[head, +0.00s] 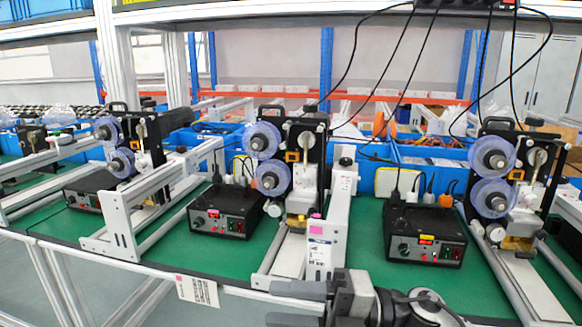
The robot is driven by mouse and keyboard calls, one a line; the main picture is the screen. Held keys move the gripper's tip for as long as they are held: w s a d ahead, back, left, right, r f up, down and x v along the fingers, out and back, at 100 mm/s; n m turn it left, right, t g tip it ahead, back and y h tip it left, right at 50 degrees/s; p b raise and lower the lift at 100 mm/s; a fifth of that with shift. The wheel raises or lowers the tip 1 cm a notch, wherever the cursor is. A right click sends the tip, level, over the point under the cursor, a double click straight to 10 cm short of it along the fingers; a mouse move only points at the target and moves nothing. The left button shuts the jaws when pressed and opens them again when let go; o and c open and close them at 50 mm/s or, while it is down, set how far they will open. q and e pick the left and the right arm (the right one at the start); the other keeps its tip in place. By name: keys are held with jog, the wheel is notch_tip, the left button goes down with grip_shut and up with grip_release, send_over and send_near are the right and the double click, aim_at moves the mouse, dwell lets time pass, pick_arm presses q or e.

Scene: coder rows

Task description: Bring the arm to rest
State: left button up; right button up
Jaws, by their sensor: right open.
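My right gripper (292,305) is at the bottom middle of the head view, its fingers pointing left and set apart, with nothing seen between them. My right arm comes in from the lower right. The gripper is in front of the near edge of the green bench (170,250); I cannot tell how far it is from that edge. My left gripper is not in view.
Coder machines with clear reels stand in a row, at left (137,145), middle (308,150) and right (520,165). Black control boxes (225,212) (425,235) sit between them. A white-grey upright block (328,235) stands near the front edge. Cables hang from above.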

jog(key=w+d+f+m+t+h, duration=0.1)
jog(key=d+f+m+t+h, duration=0.55)
jog(key=m, duration=0.65)
jog(key=d+f+m+t+h, duration=0.25)
jog(key=f+m+t, duration=0.35)
jog(key=m+t, duration=0.5)
jog(key=s+d+f+m+g+h, duration=0.3)
jog(key=s+f, duration=0.3)
jog(key=f, duration=0.2)
jog(key=s+d+f+m+g+h, duration=0.3)
jog(key=s+f+m+g+h, duration=0.1)
jog(key=s+f+m, duration=0.2)
notch_tip(320, 180, down, 3)
jog(key=shift+s+r+m, duration=0.1)
jog(key=shift+s+m, duration=0.2)
jog(key=shift+s, duration=0.4)
jog(key=shift+d, duration=0.1)
